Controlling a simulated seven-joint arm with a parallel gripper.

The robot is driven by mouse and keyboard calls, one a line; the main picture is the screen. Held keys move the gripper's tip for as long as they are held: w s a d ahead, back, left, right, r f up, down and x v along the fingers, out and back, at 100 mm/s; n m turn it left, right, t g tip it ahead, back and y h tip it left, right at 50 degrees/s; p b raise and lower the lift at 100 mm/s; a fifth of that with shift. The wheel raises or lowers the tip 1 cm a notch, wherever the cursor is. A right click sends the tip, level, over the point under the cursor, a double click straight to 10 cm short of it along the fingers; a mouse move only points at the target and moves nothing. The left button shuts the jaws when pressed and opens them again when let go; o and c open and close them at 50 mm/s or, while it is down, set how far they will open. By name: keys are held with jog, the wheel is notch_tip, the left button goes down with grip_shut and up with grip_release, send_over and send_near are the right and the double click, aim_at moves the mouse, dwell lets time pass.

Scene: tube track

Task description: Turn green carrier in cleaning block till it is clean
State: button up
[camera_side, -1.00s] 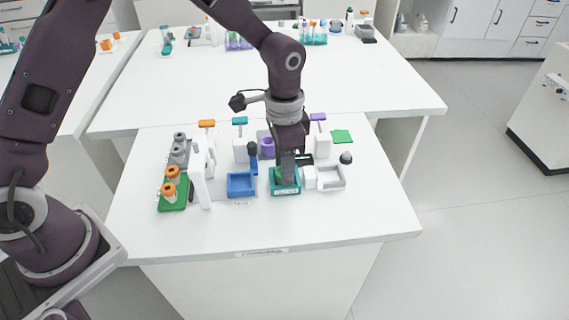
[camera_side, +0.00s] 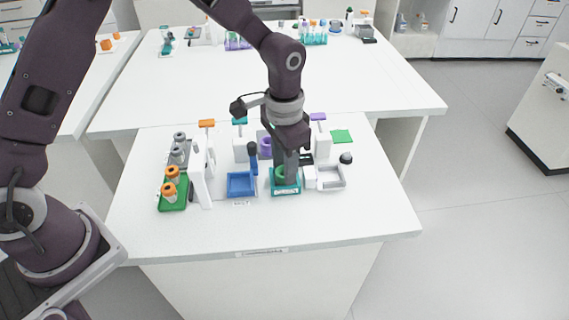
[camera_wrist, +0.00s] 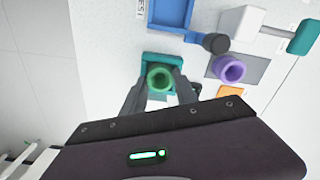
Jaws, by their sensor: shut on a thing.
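The green carrier (camera_wrist: 160,79) is a round, hollow green ring standing in the teal cleaning block (camera_wrist: 148,58). In the side view the teal block (camera_side: 286,191) is at the front middle of the table, and a bit of the green carrier (camera_side: 280,171) shows beside the fingers. My gripper (camera_wrist: 159,84) points down with one finger on each side of the carrier and is shut on it. In the side view my gripper (camera_side: 289,175) is low, at the block. The fingers hide part of the carrier, and I cannot tell whether dirt is left on it.
A blue tray (camera_side: 241,185) is just left of the block, and a white-grey tray (camera_side: 331,178) is just right. A purple ring (camera_wrist: 229,68) stands behind. The table's front strip is clear.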

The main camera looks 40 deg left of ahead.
jog(key=m, duration=0.4)
jog(key=shift+r, duration=2.25)
